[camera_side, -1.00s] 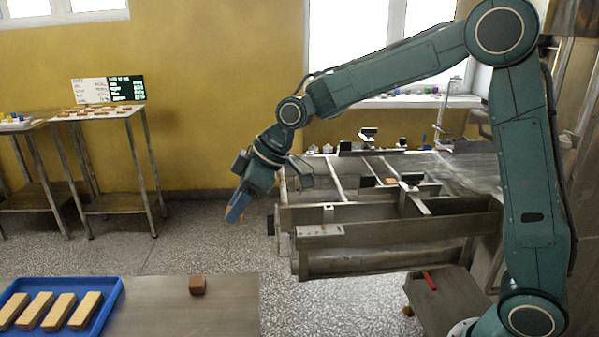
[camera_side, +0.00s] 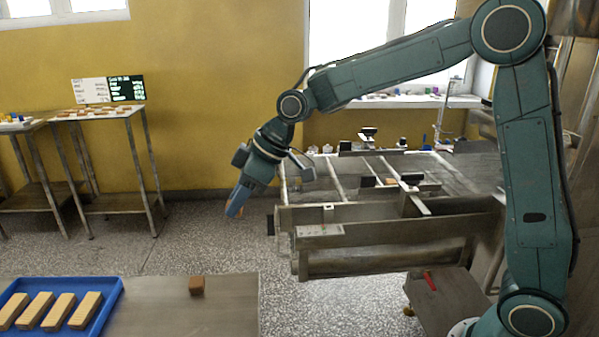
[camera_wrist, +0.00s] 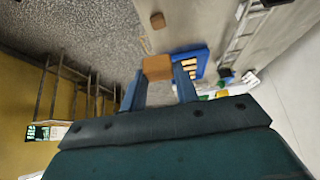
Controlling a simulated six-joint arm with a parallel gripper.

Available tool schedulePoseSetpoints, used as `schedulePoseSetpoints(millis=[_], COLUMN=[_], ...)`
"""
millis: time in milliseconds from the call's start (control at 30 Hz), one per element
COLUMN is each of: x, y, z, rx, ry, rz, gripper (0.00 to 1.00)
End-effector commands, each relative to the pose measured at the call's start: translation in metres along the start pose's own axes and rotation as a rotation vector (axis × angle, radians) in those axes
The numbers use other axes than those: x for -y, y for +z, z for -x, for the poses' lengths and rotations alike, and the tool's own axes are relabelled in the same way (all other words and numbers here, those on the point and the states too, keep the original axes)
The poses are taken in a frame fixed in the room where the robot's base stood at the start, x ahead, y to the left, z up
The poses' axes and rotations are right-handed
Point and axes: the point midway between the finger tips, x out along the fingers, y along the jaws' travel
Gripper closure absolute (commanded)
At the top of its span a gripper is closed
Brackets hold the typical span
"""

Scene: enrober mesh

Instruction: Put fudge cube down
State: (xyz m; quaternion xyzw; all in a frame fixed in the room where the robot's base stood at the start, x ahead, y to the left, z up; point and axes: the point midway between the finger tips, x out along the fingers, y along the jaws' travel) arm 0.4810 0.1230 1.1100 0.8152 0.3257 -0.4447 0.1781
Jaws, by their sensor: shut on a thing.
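My gripper (camera_wrist: 158,80) is shut on a light-brown fudge cube (camera_wrist: 157,67), which sits between the tips of its two blue fingers in the wrist view. In the side view my gripper (camera_side: 236,212) hangs in the air, pointing down, left of the conveyor frame and above floor level. There the held cube is mostly hidden by the fingers, with only a small orange-brown bit showing.
A second brown cube (camera_side: 197,286) rests on the grey table (camera_side: 180,310) at the front. It also shows in the wrist view (camera_wrist: 157,20). A blue tray (camera_side: 112,300) with several wafer bars stands left of it. The wire-mesh conveyor (camera_side: 345,180) stands right of my gripper.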

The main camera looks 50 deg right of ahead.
Motion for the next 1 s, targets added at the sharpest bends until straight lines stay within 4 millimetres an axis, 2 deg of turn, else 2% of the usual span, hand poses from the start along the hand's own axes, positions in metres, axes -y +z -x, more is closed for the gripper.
schedulePoseSetpoints(millis=[267,467,600,800,1000], x=[-0.015,-0.034,-0.047,-0.059,-0.064], y=[0.03,0.073,0.109,0.154,0.175], z=[-0.025,-0.05,-0.062,-0.071,-0.072], rx=[0.005,0.008,0.007,0.005,0.001], ry=[0.087,0.2,0.282,0.369,0.407], rz=[-0.143,-0.318,-0.442,-0.578,-0.635], gripper=[0.83,0.83,0.83,0.83,0.83])
